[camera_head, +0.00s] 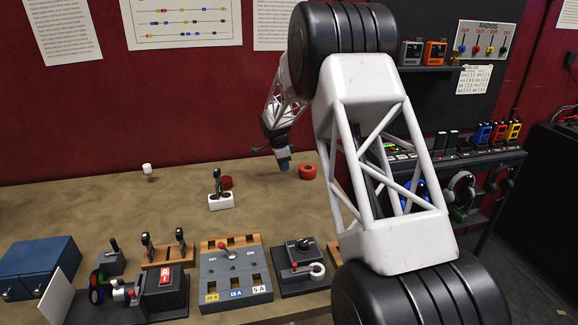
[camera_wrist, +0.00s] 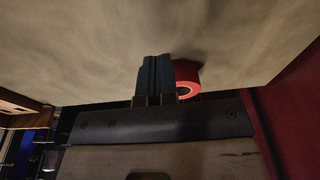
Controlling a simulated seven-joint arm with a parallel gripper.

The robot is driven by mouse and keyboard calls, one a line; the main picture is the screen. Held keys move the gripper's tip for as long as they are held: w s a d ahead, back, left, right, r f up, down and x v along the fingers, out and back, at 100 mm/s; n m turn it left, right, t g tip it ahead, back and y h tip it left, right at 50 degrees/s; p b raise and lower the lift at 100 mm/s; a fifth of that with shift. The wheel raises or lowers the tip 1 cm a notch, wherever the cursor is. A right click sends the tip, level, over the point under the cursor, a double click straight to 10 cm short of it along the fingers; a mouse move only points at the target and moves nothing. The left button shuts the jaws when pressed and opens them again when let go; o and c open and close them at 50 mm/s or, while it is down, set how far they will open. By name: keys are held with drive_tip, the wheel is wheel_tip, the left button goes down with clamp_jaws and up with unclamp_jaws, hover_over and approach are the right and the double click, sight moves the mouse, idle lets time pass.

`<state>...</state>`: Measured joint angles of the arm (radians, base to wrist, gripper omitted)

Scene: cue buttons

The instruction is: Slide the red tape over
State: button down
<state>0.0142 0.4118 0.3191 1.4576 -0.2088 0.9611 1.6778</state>
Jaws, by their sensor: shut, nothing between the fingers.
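The red tape (camera_head: 307,172) is a roll lying flat on the tan tabletop, toward the back right. My gripper (camera_head: 284,167) is shut and empty, pointing down just left of the roll in the head view. In the wrist view, the shut fingers (camera_wrist: 155,78) stand beside the red tape (camera_wrist: 187,75) and cover part of it. I cannot tell whether they touch it.
A dark red round thing (camera_head: 226,182) sits behind a small joystick on a white base (camera_head: 221,202). A white knob (camera_head: 148,170) stands farther left. Switch boxes, including a grey panel (camera_head: 236,275), line the front. The tabletop between the tape and the joystick is clear.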

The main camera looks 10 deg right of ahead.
sight(312, 169)
drive_tip(key=d, duration=0.7)
drive_tip(key=d+f, duration=0.1)
drive_tip(key=d, duration=0.3)
drive_tip(key=shift+f, duration=0.45)
drive_tip(key=shift+s+f, duration=0.1)
drive_tip(key=shift+a+f, duration=0.1)
drive_tip(key=shift+a, duration=0.25)
drive_tip(key=a, duration=2)
drive_tip(key=shift+s+f, duration=0.15)
drive_tip(key=shift+f, duration=0.1)
drive_tip(key=shift+r, duration=0.15)
drive_tip(key=shift+d+r, duration=0.1)
drive_tip(key=shift+r, duration=0.85)
